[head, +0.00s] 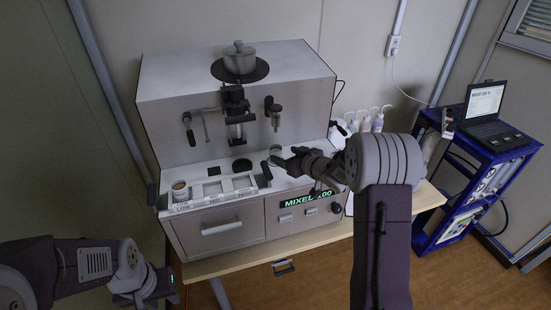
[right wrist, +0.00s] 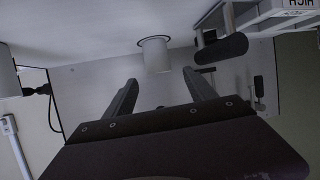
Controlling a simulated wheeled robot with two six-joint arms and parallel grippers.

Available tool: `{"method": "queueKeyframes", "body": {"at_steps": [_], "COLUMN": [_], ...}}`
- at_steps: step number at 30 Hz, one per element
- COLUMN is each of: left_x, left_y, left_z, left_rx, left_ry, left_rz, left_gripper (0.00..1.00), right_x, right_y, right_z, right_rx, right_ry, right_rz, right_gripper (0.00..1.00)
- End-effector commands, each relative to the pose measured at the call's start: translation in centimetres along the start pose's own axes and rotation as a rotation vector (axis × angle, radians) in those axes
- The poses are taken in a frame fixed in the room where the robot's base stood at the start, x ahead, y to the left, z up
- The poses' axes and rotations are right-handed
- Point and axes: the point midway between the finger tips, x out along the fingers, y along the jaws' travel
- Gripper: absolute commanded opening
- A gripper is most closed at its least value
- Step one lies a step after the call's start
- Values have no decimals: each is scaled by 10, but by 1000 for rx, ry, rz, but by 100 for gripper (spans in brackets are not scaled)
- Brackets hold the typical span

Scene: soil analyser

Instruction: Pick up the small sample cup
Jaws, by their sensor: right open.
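A small pale sample cup (head: 275,151) stands on the machine's white ledge, right of the labelled tray. It also shows in the right wrist view (right wrist: 154,55), just beyond and between the fingertips. My right gripper (head: 284,160) is open beside this cup, with its fingers (right wrist: 160,78) pointing at it; no contact can be made out.
The labelled tray (head: 222,196) and a black cylindrical part (right wrist: 222,48) lie close beside the cup. A silver pot (head: 239,58) sits on top of the machine. Several wash bottles (head: 378,123) stand to the right. A blue cart with a laptop (head: 490,118) stands further right.

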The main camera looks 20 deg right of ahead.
Motion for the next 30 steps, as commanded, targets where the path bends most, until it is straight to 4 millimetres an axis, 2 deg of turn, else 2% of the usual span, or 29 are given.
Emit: {"method": "queueKeyframes", "body": {"at_steps": [4,11,18,21,26,27,30], "left_x": [-6,-8,-20,-20,-20,-19,-19], "left_y": [0,0,0,0,0,0,0], "left_z": [-1,-1,-2,-2,-2,-2,-2], "left_rx": [0,0,0,0,0,0,0], "left_ry": [0,0,0,0,0,0,0], "left_rz": [0,0,0,0,0,0,0], "left_gripper": [36,36,36,36,36,36,36], "right_x": [24,37,78,85,86,85,85], "right_y": [-1,-1,-3,-3,-3,-3,-3], "right_z": [0,0,3,4,4,4,4], "right_rx": [0,-1,0,0,0,0,0], "right_ry": [-4,-3,-3,-4,-4,-4,-4], "right_rz": [-1,0,1,2,2,2,2], "right_gripper": [65,65,65,65,65,62,34]}}
